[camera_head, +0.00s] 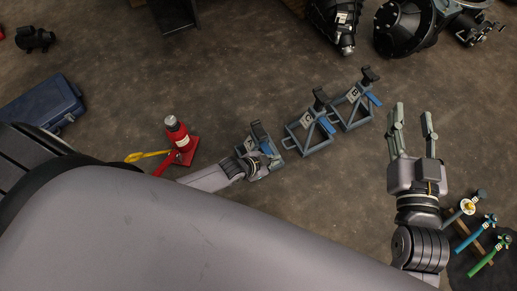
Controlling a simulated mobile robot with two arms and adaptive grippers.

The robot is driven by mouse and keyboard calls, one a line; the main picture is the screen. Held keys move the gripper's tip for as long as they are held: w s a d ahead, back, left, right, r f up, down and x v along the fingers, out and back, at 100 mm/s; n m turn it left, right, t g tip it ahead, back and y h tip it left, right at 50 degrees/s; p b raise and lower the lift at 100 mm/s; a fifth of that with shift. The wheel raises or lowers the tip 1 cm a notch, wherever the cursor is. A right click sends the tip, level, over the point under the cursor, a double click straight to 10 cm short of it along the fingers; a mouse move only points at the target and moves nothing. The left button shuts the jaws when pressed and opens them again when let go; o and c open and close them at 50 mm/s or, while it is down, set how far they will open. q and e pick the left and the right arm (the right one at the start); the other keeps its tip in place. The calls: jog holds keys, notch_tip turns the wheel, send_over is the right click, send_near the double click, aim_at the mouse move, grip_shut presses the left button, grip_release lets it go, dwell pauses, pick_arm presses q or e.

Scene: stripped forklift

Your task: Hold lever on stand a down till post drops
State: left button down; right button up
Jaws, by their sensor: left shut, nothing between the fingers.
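Three grey jack stands with blue levers stand in a row on the floor: a left one (259,132), a middle one (309,133) and a right one (353,108). Each has a dark-topped post. Their labels are too small to read surely, so I cannot tell which is stand a. My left gripper (272,157) is shut and empty at the left stand, over its lower right side. It hides part of that stand and its lever; I cannot tell whether it touches the lever. My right gripper (413,112) is open and empty, right of the stands.
A red bottle jack (178,137) with a yellow handle stands left of my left gripper. A blue case (42,104) lies far left. Dark machine parts (405,27) lie at the top right. The floor above the stands is clear.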

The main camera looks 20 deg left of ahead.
pick_arm(q)
jog(key=p+v, duration=0.4)
jog(key=v, duration=0.5)
jog(key=shift+s+d, duration=0.25)
jog(key=shift+s, duration=0.3)
pick_arm(e)
jog(key=s+d+f+g+h, duration=0.1)
jog(key=s+d+f+g, duration=0.1)
jog(key=s+f+g, duration=0.4)
jog(key=s+d+f+g+h, duration=0.2)
jog(key=s+f+g, duration=0.4)
jog(key=f, duration=0.3)
jog(key=shift+s+d+f+m, duration=0.4)
jog(key=shift+s+d, duration=0.15)
jog(key=shift+d, duration=0.3)
